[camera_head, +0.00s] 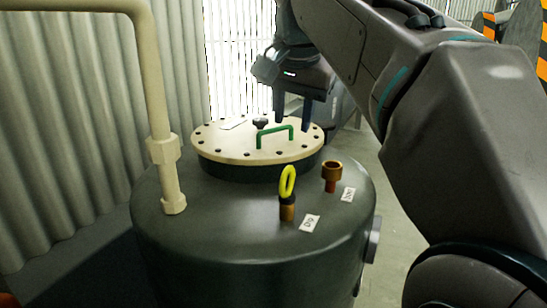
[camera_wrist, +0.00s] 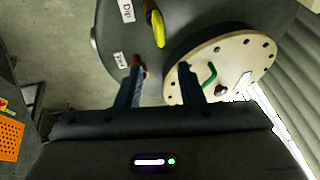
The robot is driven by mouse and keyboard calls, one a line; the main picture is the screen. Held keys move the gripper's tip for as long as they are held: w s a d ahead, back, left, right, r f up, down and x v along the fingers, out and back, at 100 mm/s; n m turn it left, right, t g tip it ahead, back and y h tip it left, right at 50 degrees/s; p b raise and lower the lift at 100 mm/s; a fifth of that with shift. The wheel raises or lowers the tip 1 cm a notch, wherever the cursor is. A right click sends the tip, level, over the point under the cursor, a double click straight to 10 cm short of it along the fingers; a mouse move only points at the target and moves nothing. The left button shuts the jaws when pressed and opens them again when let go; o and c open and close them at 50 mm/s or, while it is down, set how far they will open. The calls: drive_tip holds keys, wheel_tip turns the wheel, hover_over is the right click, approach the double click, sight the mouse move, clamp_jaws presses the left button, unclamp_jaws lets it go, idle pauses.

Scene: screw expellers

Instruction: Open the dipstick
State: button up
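The dipstick has a yellow ring handle (camera_head: 288,183) and stands upright in a brass fitting on the tank top (camera_head: 230,217). A white label (camera_head: 310,223) lies beside it. In the wrist view the yellow handle (camera_wrist: 154,27) is at the top centre, beyond my fingertips. My gripper (camera_head: 293,124) is above the far right side of the cream lid (camera_head: 216,147), behind the dipstick and apart from it. Its two fingers are spread with nothing seen between them; in the wrist view the gripper (camera_wrist: 160,68) also shows open.
A brass fitting (camera_head: 331,176) with its own label stands right of the dipstick. The bolted lid carries a green handle (camera_head: 275,137) and a black knob (camera_head: 260,122). A cream pipe (camera_head: 157,110) rises at the left. A corrugated wall (camera_head: 60,130) stands behind.

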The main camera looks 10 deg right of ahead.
sight(288, 168)
drive_tip(key=x, duration=1.3)
drive_tip(key=shift+w+f, duration=0.1)
drive_tip(key=shift+w, duration=0.05)
clamp_jaws()
